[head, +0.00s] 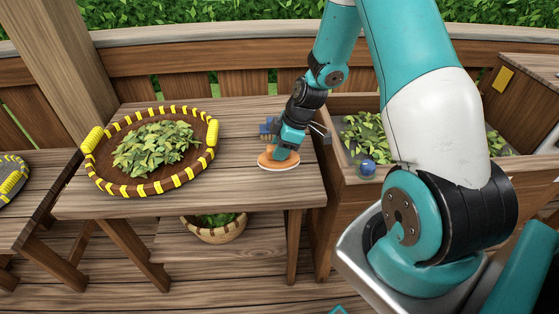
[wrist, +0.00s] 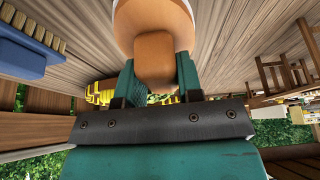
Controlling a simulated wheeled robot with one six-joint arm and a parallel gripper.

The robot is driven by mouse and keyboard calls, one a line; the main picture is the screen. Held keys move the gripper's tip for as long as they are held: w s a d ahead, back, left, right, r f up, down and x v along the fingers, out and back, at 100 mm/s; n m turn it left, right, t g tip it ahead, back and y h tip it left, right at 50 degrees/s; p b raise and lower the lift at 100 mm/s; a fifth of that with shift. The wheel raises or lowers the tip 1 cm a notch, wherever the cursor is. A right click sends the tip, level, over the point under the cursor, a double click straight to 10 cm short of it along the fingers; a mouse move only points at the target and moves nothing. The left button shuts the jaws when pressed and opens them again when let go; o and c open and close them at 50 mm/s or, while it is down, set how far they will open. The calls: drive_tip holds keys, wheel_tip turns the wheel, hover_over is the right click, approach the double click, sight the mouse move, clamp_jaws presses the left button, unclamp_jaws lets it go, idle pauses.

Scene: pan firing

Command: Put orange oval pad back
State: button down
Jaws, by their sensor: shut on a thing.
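The orange oval pad (head: 265,160) with a pale underside is at the right part of the wooden table, near its right edge. My gripper (head: 283,153) reaches down onto it from above and is shut on its raised orange grip. In the wrist view the orange pad (wrist: 154,55) sits between the two teal fingers of my gripper (wrist: 156,78), with its pale rim beyond. The pad looks to be at or just above the table top; I cannot tell if it touches. The fingers hide part of it.
A blue brush (head: 267,128) lies just behind the pad and also shows in the wrist view (wrist: 22,52). A yellow-banded round pan (head: 137,188) of leaves stands left on the table (head: 240,190). A leaf-filled trough with a blue knob (head: 367,167) is at right.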

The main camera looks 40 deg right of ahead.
sight(280, 163)
drive_tip(key=shift+f, duration=2.55)
drive_tip(key=shift+f, duration=0.1)
drive_tip(key=c, duration=0.8)
unclamp_jaws()
drive_tip(key=b+v, duration=0.2)
drive_tip(key=v, duration=1.5)
drive_tip(key=s+a+r+m+g, duration=0.15)
drive_tip(key=a+r, duration=0.25)
drive_tip(key=a, duration=0.4)
drive_tip(key=s+a+r+t, duration=0.1)
drive_tip(key=s+a+r, duration=0.25)
drive_tip(key=a, duration=0.55)
drive_tip(key=s+a+r, duration=0.1)
drive_tip(key=s+a, duration=0.2)
drive_tip(key=s, duration=0.1)
drive_tip(key=s+a+r+m+g, duration=0.1)
drive_tip(key=s+a+r, duration=0.1)
drive_tip(key=s+a, duration=0.2)
drive_tip(key=s+a+r+m+g, duration=0.1)
drive_tip(key=s+a, duration=0.2)
drive_tip(key=s, duration=0.2)
drive_tip(key=shift+s+a+r+m+y, duration=0.2)
drive_tip(key=shift+s+a+m+y, duration=0.05)
drive_tip(key=shift+s+a+y, duration=0.1)
